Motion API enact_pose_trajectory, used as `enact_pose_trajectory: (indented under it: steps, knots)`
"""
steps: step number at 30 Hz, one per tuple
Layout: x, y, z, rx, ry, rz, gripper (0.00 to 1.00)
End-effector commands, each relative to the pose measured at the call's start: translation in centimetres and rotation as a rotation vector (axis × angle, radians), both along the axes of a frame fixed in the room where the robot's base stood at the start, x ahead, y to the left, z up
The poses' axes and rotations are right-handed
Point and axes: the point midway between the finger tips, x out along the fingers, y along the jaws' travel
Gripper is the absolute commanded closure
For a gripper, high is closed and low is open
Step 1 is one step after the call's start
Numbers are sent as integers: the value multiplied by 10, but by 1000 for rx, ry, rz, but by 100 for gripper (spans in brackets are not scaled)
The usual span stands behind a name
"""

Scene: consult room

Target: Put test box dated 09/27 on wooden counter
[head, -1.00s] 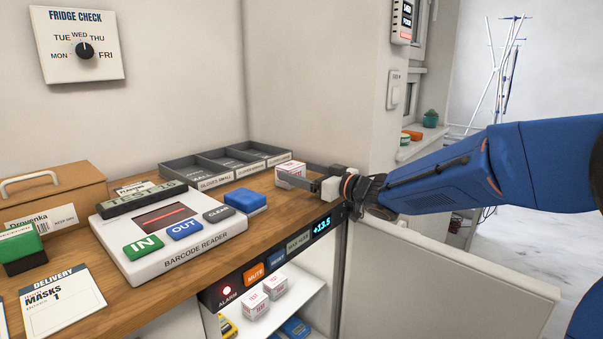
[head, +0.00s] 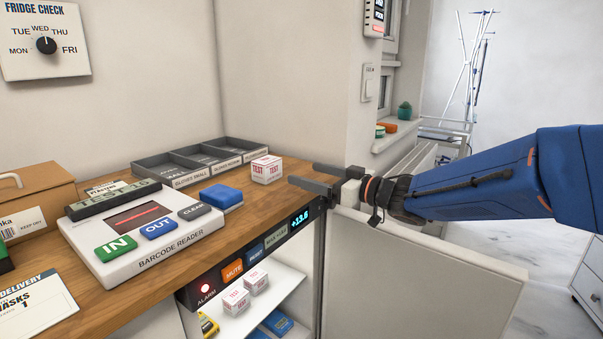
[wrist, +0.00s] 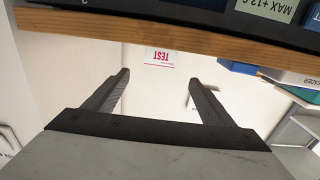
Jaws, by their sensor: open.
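A small white test box (head: 267,169) with red print stands upright on the wooden counter (head: 225,240), near its right end, beside the blue block. Its date is too small to read. My gripper (head: 308,176) is open and empty to the right of this box, apart from it, at the counter's right end. The open fingers also show in the wrist view (wrist: 160,82), with a white box face marked TEST (wrist: 159,57) beyond them. Two more test boxes, one nearer (head: 236,301) and one farther (head: 256,279), stand on the fridge shelf below; their dates are unreadable.
The barcode reader (head: 140,240), blue block (head: 221,195) and grey glove trays (head: 165,176) occupy the counter. The fridge door (head: 420,280) stands open below my arm. A control strip with alarm light (head: 205,289) runs along the counter's front.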

Motion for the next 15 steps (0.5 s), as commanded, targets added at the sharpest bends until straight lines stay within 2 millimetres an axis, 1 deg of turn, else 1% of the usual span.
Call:
enact_pose_trajectory:
  steps: [4, 10, 13, 14, 15]
  knots:
    - [-3, -4, 0, 0, 0, 0, 23]
    - [-3, -7, 1, -5, -2, -19, 23]
    - [1, -21, 3, -24, -8, -92, 23]
    - [2, -28, 4, -33, -8, -126, 23]
    - [4, -39, 5, -47, -9, -177, 23]
